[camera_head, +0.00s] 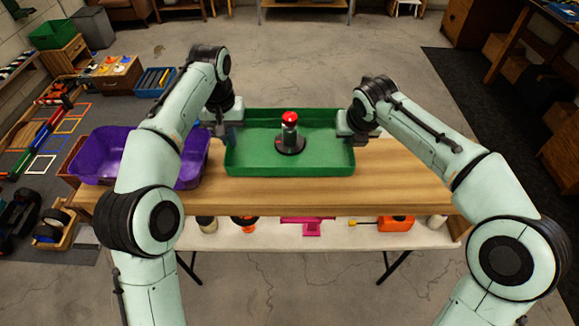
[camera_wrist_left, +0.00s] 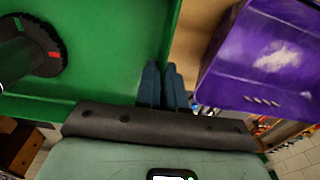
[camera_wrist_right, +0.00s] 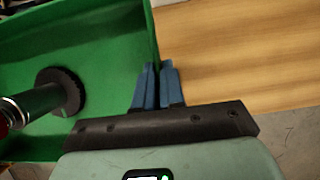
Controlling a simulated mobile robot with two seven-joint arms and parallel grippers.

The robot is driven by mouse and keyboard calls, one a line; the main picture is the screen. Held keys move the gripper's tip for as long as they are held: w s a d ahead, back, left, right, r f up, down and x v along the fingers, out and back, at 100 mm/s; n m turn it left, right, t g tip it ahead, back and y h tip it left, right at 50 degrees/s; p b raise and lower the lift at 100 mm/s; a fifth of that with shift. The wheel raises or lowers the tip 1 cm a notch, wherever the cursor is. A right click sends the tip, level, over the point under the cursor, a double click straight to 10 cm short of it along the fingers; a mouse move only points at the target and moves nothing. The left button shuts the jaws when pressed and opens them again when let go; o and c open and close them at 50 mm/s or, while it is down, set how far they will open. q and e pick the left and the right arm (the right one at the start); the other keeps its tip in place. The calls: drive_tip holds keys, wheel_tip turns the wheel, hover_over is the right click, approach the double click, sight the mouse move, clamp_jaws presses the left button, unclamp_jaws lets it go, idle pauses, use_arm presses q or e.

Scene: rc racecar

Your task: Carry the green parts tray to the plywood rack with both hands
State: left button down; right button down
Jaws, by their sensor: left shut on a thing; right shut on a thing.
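The green parts tray (camera_head: 315,166) is level over the light wooden top (camera_head: 320,192), which looks like the plywood rack. I cannot tell whether the tray touches it. A dark round-based object with a red top (camera_head: 289,135) stands upright in the tray; it also shows in the left wrist view (camera_wrist_left: 30,52) and right wrist view (camera_wrist_right: 45,100). My left gripper (camera_head: 226,134) is shut on the tray's left wall, its fingers (camera_wrist_left: 160,68) at the rim. My right gripper (camera_head: 348,136) is shut on the right wall, its fingers (camera_wrist_right: 157,68) astride the rim.
A purple bin (camera_head: 98,155) stands at the wooden top's left end, left of the tray. Below the front edge, a white surface (camera_head: 270,238) holds bottles, a pink item (camera_head: 310,227) and an orange item (camera_head: 396,223). The wooden top is bare right of the tray.

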sight(228, 144)
use_arm(q)
drive_tip(key=shift+d, duration=0.15)
use_arm(e)
drive_tip(key=shift+a, duration=0.1)
use_arm(q)
drive_tip(key=shift+f, duration=0.1)
use_arm(e)
drive_tip(key=shift+f, duration=0.1)
